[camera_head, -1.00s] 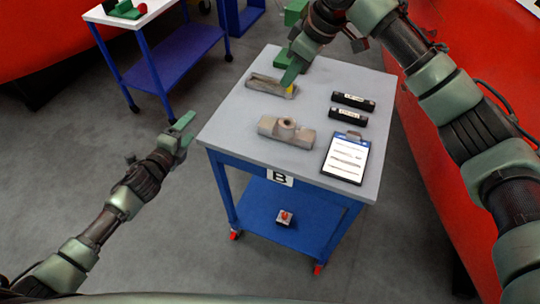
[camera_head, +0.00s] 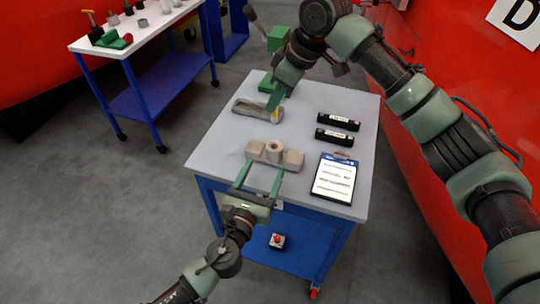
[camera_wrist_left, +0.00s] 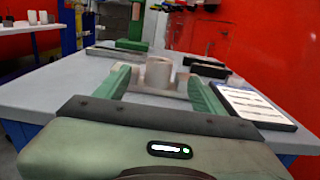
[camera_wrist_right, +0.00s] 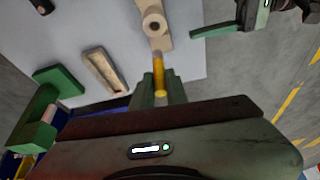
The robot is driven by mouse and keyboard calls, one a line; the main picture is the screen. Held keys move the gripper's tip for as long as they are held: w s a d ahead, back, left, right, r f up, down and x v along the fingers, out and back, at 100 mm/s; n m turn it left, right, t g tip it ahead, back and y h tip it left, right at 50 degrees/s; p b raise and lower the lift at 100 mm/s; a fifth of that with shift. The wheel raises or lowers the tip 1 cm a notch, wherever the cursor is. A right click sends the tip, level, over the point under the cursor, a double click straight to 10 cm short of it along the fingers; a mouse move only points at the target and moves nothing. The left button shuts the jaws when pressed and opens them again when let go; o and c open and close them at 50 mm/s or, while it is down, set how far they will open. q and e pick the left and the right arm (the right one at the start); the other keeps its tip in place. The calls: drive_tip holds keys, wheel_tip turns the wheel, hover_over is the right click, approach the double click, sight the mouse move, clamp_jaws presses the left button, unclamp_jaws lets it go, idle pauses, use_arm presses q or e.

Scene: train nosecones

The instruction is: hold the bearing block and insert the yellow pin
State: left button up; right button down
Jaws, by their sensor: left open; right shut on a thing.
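The grey-brown bearing block (camera_head: 291,159) lies on the table, its round hollow boss facing up. It also shows in the left wrist view (camera_wrist_left: 159,73) and at the top of the right wrist view (camera_wrist_right: 154,24). My left gripper (camera_head: 259,177) is open at the block's near side, its fingers pointing toward it; contact cannot be told. My right gripper (camera_wrist_right: 161,88) is shut on the yellow pin (camera_wrist_right: 158,72), whose end sticks out from the fingers toward the block. In the head view my right gripper hangs beyond the block, near the shallow tray, and mostly hides the pin.
The shallow beige tray (camera_wrist_right: 104,73) and a green fixture (camera_wrist_right: 50,95) sit at the table's far side. Two black labelled boxes (camera_head: 338,121) and a clipboard (camera_head: 335,178) lie to the block's right. A white-topped cart (camera_head: 150,32) stands back left.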

sight(271, 155)
use_arm(q)
drive_tip(key=x, duration=0.9)
drive_tip(key=shift+w, duration=0.2)
clamp_jaws()
